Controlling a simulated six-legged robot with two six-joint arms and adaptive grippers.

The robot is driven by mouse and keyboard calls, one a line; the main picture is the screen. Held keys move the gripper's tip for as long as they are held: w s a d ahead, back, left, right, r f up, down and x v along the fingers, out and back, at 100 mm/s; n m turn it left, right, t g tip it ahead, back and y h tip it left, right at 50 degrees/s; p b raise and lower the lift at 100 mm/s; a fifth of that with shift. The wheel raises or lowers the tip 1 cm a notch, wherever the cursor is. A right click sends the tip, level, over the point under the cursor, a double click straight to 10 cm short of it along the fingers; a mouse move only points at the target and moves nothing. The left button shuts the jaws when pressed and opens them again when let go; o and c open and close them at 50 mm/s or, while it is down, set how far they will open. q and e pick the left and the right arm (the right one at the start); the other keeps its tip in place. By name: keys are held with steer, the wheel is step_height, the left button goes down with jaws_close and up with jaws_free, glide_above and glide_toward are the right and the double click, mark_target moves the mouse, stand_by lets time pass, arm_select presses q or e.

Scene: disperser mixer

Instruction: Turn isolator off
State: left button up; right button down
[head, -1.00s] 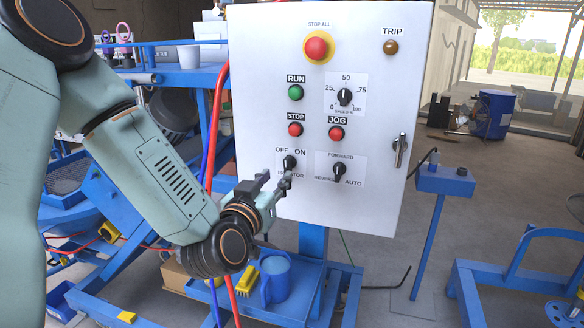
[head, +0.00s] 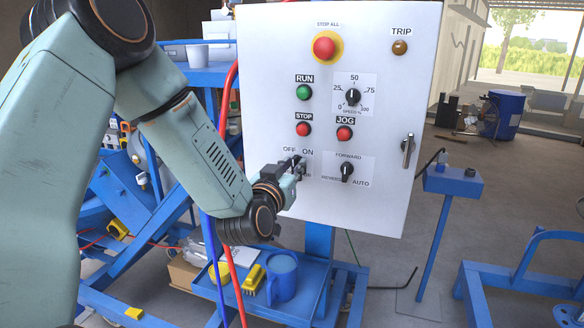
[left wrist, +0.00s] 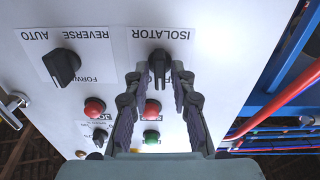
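The isolator knob (left wrist: 160,64) is a black rotary switch on the white control panel (head: 262,70), below the OFF and ON labels. In the head view my left gripper (head: 299,166) is at the panel and its fingers largely hide the knob. In the left wrist view, which sees the panel upside down, the fingertips stand one on each side of the knob. A small gap seems to show beside it, so the fingers look open around it. The knob's exact setting is hard to read behind the fingers. My right gripper is in neither view.
Above the knob are the red STOP button (head: 303,129) and green RUN button (head: 304,92). The FORWARD/REVERSE selector (head: 347,171) is to its right. Red and blue hoses (head: 222,250) hang left of the panel. A blue mug (head: 282,278) stands on the shelf below.

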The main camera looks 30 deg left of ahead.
arm_select(q)
steer(key=shift+a, duration=0.1)
steer(key=c, duration=0.3)
jaws_close()
steer(key=shift+n, duration=0.3)
steer(key=n+b, duration=0.2)
steer(key=n, duration=0.2)
steer(key=shift+w, duration=0.1)
steer(key=shift+n+b, duration=0.75)
steer(key=shift+n, duration=0.65)
